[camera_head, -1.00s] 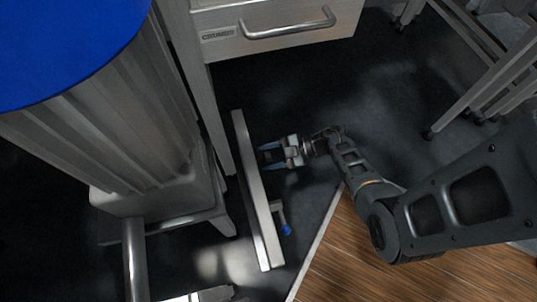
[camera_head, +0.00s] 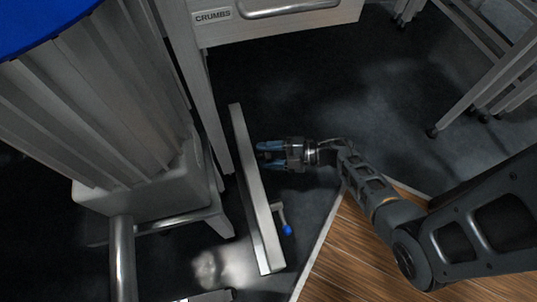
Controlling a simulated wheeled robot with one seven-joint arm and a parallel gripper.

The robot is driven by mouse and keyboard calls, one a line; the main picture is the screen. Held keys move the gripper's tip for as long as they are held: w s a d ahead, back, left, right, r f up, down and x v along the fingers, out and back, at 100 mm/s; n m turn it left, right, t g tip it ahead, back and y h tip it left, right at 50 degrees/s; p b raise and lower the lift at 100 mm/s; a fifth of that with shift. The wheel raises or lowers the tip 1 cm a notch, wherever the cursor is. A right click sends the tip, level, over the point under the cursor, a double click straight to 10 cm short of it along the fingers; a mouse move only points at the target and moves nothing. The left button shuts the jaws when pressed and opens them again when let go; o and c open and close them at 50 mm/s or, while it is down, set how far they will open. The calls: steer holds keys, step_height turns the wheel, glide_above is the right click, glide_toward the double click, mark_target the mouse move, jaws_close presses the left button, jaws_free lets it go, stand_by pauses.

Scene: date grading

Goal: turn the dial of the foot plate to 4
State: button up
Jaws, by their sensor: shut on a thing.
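The foot plate (camera_head: 256,200) is a long, narrow metal bar standing low over the dark floor, left of my gripper. A small crank with a blue knob (camera_head: 287,230) sticks out from its right side near the lower end. My gripper (camera_head: 262,155) reaches in from the right with its blue-lined fingers pointing at the plate's right side. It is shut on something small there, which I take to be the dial. The dial itself is hidden by the fingers, and its numbers cannot be read.
A grey ribbed machine with a blue top (camera_head: 40,25) stands at left. A drawer marked CRUMBS (camera_head: 270,22) is above the plate. A metal rack (camera_head: 470,90) stands at right. Wooden boards (camera_head: 345,260) lie below my arm.

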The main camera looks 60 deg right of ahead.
stand_by(0.4)
steer(key=o, duration=1)
steer(key=shift+c, duration=0.2)
steer(key=shift+s, duration=0.1)
steer(key=p+v, duration=0.1)
steer(key=v, duration=0.6)
steer(key=shift+s+d+p, duration=0.2)
steer(key=shift+s+p, duration=0.05)
steer(key=shift+p, duration=0.05)
steer(key=shift+r, duration=0.1)
